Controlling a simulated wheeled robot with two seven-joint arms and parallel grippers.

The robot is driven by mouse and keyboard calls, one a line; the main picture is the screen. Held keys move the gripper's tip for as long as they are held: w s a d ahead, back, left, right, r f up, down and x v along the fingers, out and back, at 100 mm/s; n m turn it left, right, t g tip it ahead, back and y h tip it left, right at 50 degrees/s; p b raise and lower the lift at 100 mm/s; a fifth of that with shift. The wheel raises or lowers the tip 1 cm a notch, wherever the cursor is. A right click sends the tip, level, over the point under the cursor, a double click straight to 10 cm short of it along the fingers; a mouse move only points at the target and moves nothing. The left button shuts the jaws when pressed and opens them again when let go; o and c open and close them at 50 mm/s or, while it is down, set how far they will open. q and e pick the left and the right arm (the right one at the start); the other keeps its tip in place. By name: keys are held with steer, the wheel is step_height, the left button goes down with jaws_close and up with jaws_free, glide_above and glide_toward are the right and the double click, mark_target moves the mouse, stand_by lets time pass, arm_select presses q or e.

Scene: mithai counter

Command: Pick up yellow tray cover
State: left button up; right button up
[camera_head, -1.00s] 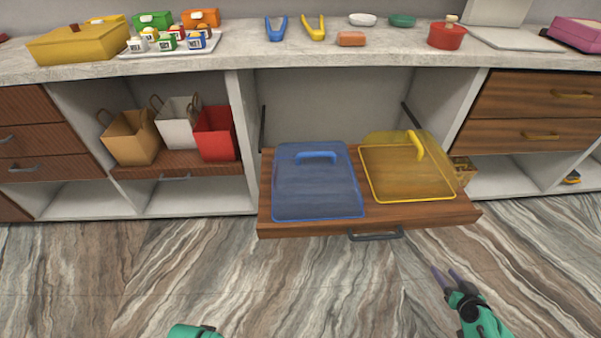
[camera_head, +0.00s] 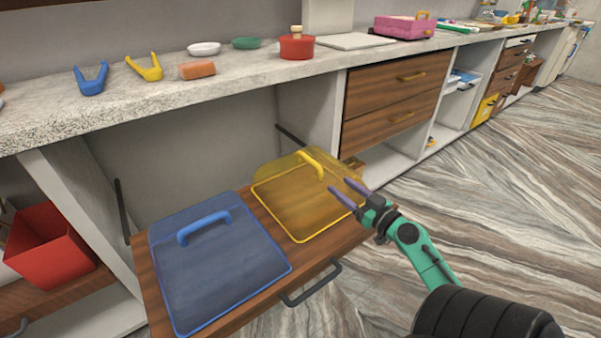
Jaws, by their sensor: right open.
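The yellow tray cover (camera_head: 290,205) is see-through with a solid yellow handle (camera_head: 311,163) on top. It lies on the right part of a pulled-out wooden drawer board (camera_head: 318,262). My right gripper (camera_head: 341,190) is open and empty, with its two purple fingers pointing left over the right side of the yellow cover in the picture. The fingertips are near the handle but not around it. Whether they touch the cover cannot be told. My left gripper is out of view.
A blue see-through tray cover (camera_head: 215,265) with a blue handle lies left of the yellow one. The board has a dark front handle (camera_head: 311,285). The counter (camera_head: 130,105) above holds blue tongs (camera_head: 91,79), yellow tongs (camera_head: 145,67) and a red pot (camera_head: 297,46). Floor to the right is clear.

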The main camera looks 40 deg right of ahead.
mark_target(319, 168)
steer(key=w+p, duration=0.1)
steer(key=w, duration=0.2)
steer(key=w+p, duration=0.2)
steer(key=w, duration=0.2)
steer(key=shift+w+d+r, duration=0.1)
steer(key=shift+w+r, duration=0.1)
steer(key=shift+w, duration=0.1)
steer(key=w+p, duration=0.1)
steer(key=w, duration=0.4)
steer(key=shift+w+d+f, duration=0.1)
steer(key=shift+w+d, duration=0.05)
steer(key=shift+w, duration=0.1)
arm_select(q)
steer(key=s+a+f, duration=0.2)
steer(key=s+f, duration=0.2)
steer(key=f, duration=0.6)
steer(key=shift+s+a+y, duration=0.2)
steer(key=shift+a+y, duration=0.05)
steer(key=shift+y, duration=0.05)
arm_select(e)
steer(key=shift+s, duration=0.1)
jaws_close()
